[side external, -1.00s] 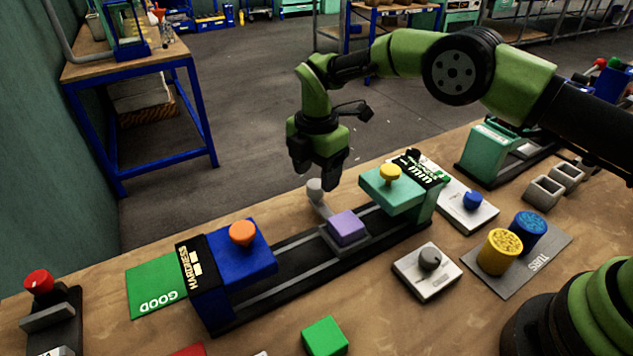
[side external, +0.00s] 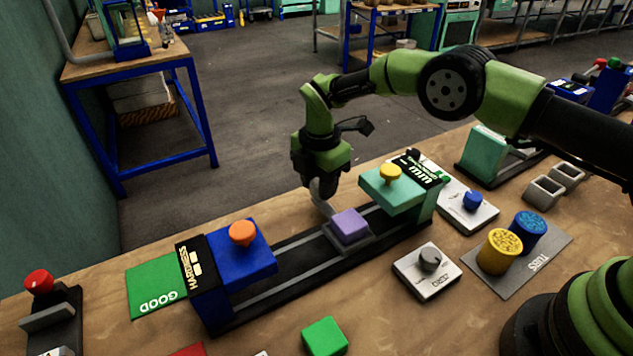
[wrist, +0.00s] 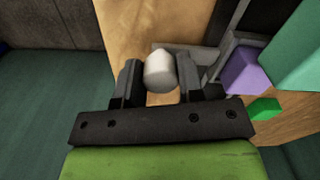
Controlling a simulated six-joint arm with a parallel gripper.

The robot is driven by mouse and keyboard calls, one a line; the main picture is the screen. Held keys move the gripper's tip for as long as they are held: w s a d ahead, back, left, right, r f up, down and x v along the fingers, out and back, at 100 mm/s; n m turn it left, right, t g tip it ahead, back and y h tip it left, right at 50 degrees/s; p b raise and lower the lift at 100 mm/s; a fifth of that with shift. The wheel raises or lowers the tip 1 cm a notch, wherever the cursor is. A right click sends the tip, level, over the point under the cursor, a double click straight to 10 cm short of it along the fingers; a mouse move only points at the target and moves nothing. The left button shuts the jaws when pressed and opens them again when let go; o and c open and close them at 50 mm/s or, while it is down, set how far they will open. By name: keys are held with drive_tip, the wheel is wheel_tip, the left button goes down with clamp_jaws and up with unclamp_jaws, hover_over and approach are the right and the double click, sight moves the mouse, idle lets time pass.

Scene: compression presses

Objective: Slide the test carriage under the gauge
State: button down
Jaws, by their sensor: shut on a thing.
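The test carriage (side external: 349,240) is a grey sled on a dark rail, with a purple block (side external: 349,224) on top. A grey arm with a pale round knob (wrist: 160,71) sticks out from its far side. My gripper (side external: 321,188) is lowered onto that knob and shut on it; the wrist view shows the knob between the two fingers. The knob is mostly hidden in the side view. The teal gauge (side external: 393,196), with a yellow knob, stands over the right part of the rail. The carriage is just left of it, apart from it.
A blue hardness gauge (side external: 236,270) with an orange knob spans the rail's left end. A grey dial box (side external: 428,270) and yellow and blue tubs (side external: 499,252) stand right of the rail. A green block (side external: 325,337) lies in front. The rail between the gauges is clear beside the carriage.

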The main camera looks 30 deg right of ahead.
drive_tip(key=d, duration=0.3)
drive_tip(key=shift+d, duration=0.25)
drive_tip(key=c, duration=0.7)
unclamp_jaws()
drive_tip(key=shift+c, duration=0.2)
wheel_tip(320, 180, up, 10)
